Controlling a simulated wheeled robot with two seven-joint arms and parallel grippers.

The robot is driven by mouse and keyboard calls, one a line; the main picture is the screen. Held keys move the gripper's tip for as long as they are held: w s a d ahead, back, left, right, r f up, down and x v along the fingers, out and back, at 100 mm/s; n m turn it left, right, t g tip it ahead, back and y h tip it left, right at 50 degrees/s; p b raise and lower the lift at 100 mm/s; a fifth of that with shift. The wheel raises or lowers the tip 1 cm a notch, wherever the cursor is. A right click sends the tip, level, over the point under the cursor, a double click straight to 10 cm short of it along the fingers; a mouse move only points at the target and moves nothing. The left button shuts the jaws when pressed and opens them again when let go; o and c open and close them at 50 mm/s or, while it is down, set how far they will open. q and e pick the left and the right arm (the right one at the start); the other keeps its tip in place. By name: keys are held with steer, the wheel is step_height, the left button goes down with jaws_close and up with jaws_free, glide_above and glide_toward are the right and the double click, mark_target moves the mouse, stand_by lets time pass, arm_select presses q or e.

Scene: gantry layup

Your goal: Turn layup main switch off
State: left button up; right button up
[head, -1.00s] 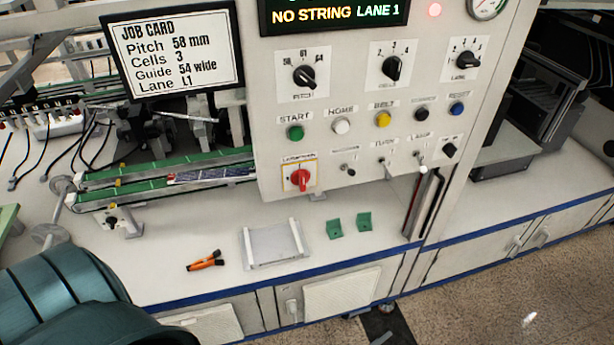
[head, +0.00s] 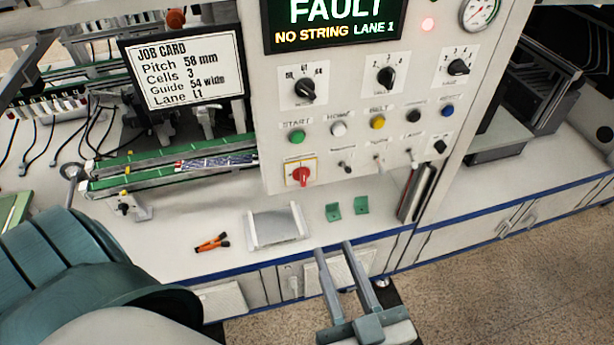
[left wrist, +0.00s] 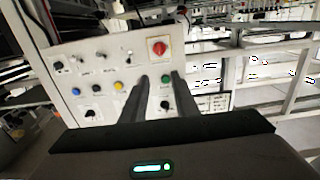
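The main switch is a red rotary knob (head: 301,174) on a yellow-edged plate at the lower left of the control panel (head: 365,125). Its label is too small to read surely. The knob also shows in the left wrist view (left wrist: 159,48), beyond the fingertips. My left gripper (head: 333,247) is open and empty, in front of the bench edge, below and right of the knob and apart from it. In the left wrist view its two fingers (left wrist: 160,76) stand apart, with the green button seen between them. My right gripper is not in view.
A white tray (head: 278,228), orange-handled tool (head: 212,243) and two green brackets (head: 347,209) lie on the bench below the panel. Several buttons, selectors and toggles surround the switch. A green rail (head: 165,165) is left of it. The screen (head: 335,22) reads FAULT, NO STRING LANE 1.

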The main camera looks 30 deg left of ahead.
mark_target(304, 176)
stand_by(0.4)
arm_select(q)
steer(key=p+x, duration=0.3)
steer(key=x, duration=1.4)
steer(key=shift+a+p, duration=0.25)
steer(key=shift+p, duration=0.1)
jaws_close()
